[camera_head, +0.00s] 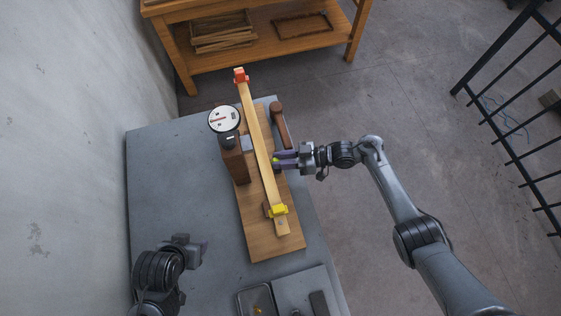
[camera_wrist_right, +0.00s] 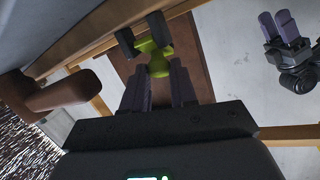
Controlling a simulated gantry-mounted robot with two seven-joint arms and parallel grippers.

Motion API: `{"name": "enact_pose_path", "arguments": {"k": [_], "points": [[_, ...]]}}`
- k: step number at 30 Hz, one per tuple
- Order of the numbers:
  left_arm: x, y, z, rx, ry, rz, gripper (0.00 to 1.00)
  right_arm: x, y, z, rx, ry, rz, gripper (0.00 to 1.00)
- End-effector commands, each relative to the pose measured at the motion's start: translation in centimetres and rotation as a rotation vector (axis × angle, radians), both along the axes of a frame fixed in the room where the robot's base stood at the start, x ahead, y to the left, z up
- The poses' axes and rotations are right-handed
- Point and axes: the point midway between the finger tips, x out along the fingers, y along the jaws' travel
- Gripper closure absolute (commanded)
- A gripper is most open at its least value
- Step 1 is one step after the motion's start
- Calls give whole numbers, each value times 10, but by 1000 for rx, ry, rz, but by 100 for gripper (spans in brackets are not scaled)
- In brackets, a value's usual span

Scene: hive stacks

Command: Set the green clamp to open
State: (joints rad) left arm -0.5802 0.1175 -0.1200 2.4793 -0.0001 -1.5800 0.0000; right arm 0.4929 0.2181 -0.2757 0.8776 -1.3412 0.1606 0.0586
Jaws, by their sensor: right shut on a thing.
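The green clamp (camera_head: 275,160) sits midway along a pale wooden bar and is mostly covered by my right gripper in the head view. In the right wrist view the green clamp (camera_wrist_right: 157,62) shows a bright green body with dark ends, just beyond and between the fingertips. My right gripper (camera_head: 279,160) reaches in from the right and is shut on the clamp; it also shows in the right wrist view (camera_wrist_right: 160,85). My left gripper (camera_head: 203,246) is away from the bar at the lower left, and it also shows in the right wrist view (camera_wrist_right: 278,25). Its finger gap is unclear.
The wooden bar (camera_head: 258,140) carries a red-orange clamp (camera_head: 241,75) at its far end and a yellow clamp (camera_head: 278,210) near its near end. A round dial (camera_head: 225,119) stands left of it, a brown handle (camera_head: 279,117) right. Metal trays (camera_head: 287,282) lie at the front.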

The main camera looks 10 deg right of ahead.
Motion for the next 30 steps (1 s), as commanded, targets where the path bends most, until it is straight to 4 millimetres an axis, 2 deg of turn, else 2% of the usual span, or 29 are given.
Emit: {"name": "enact_pose_path", "arguments": {"k": [13,14,18,30], "points": [[0,2,-2,8,0,-6,49,0,0,0,13,3,0,100],[0,2,-2,8,0,-6,49,0,0,0,13,3,0,70],[0,2,-2,7,-1,-4,49,0,0,0,13,3,0,50],[0,-1,-2,-6,-1,3,49,-1,-6,1,11,3,0,50]]}}
